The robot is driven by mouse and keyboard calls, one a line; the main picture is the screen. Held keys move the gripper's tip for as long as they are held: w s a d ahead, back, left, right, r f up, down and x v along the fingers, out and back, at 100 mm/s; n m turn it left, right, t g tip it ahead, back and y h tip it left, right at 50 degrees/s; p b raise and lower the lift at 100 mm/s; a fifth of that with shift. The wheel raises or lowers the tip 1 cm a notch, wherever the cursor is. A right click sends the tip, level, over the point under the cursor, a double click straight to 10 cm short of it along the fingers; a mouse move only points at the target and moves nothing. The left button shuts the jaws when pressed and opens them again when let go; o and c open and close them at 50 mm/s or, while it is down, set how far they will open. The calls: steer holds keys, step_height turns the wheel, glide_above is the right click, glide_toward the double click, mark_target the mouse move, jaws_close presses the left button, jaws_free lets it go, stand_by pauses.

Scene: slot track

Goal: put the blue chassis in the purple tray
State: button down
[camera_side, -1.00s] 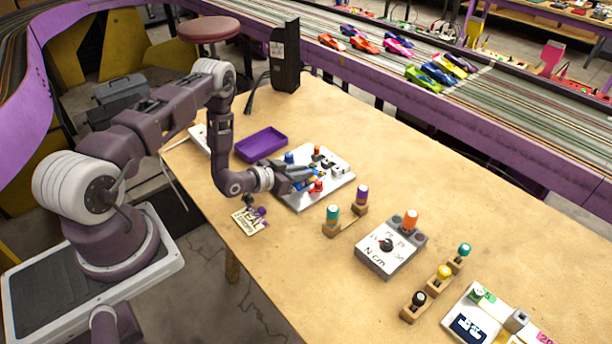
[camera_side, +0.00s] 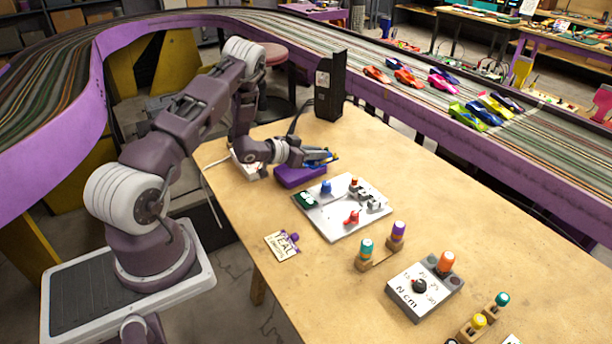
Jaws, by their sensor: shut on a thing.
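My gripper (camera_side: 308,157) is at the purple tray (camera_side: 294,180), at the far left part of the table. My gripper and wrist hide much of the tray's inside.
A white fixture board (camera_side: 345,222) with blue, red and orange knobs lies in front of the tray. A black tower (camera_side: 329,88) stands behind. A torque box (camera_side: 424,288) and bottles in wooden holders stand nearer.

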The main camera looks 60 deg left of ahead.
glide_above(299, 173)
step_height(299, 173, down, 10)
steer(key=shift+s+r, duration=0.15)
steer(key=shift+r, duration=0.05)
steer(key=shift+f, duration=0.1)
steer(key=c, duration=1.4)
jaws_free()
